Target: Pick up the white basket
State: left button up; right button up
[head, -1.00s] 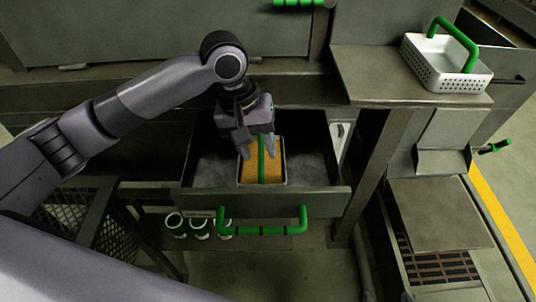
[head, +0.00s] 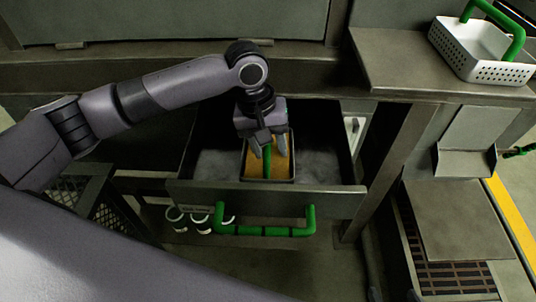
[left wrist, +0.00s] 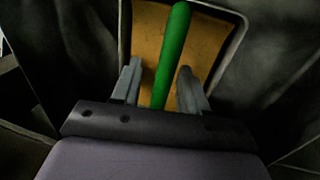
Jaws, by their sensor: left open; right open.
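A basket with a pale rim, orange-brown contents or floor and a green handle (head: 267,164) sits inside the open drawer (head: 330,200). My left gripper (head: 268,153) is over this basket, fingers pointing down, open. In the left wrist view the green handle (left wrist: 172,55) runs between the two open fingers (left wrist: 160,90); I cannot tell whether they touch it. A white perforated basket (head: 480,52) with a green handle stands, seemingly empty, on the shelf at the upper right, well away from the gripper. My right gripper is not in view.
The drawer has grey walls and a green front handle (head: 265,231). Several white cups (head: 200,222) stand below the drawer at left. A metal shelf (head: 400,70) lies at right, with a post beneath it beside the drawer.

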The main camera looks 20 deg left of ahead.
pick_arm(q)
grip_shut()
